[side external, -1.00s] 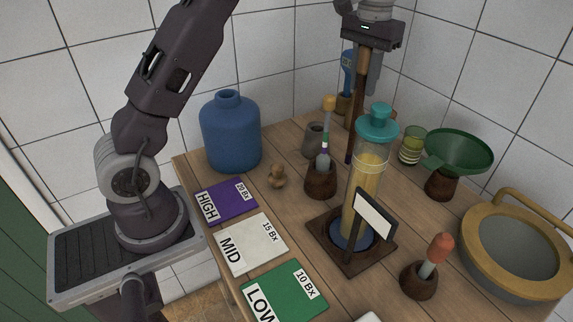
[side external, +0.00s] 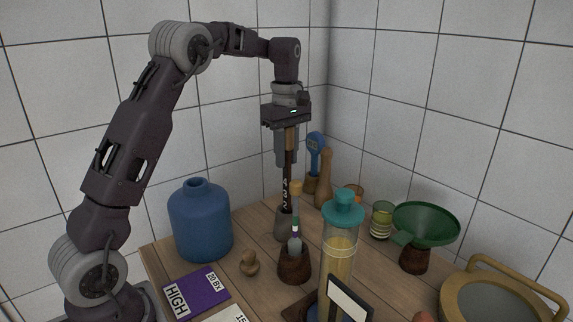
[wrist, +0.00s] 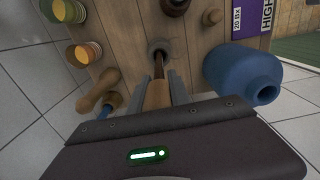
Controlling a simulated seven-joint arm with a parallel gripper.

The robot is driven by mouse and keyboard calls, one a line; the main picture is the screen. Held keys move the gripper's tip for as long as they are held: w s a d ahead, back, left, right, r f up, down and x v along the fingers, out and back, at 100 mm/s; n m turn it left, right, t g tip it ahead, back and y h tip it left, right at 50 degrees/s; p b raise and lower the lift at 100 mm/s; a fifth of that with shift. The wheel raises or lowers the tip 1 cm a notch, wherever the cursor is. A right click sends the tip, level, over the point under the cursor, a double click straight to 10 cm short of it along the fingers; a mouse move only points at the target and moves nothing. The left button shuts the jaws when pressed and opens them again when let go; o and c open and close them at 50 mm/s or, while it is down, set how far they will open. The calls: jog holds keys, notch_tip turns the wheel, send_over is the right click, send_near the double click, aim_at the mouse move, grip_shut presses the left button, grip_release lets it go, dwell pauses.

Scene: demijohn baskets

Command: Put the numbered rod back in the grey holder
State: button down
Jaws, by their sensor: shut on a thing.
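My gripper (side external: 287,160) is shut on the numbered rod (side external: 287,190), a dark upright rod with pale marks and a wooden upper part. The gripper is above the grey holder (side external: 283,227), a small grey pot behind the dropper in its brown stand. The rod's lower end meets the holder's mouth and appears to be inside it; how deep is hidden by the wall. In the wrist view, the rod (wrist: 158,70) runs from between the fingers to the opening of the holder (wrist: 155,46).
Close to the holder stand the dropper stand (side external: 294,266), a blue jug (side external: 200,222), a wooden pestle-like piece (side external: 324,180) and a blue-headed tool (side external: 315,150). A teal-capped cylinder (side external: 340,250), green funnel (side external: 425,224) and purple card (side external: 196,293) are further forward.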

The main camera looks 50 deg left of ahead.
jog(key=shift+f, duration=0.65)
jog(key=c, duration=1.2)
grip_release()
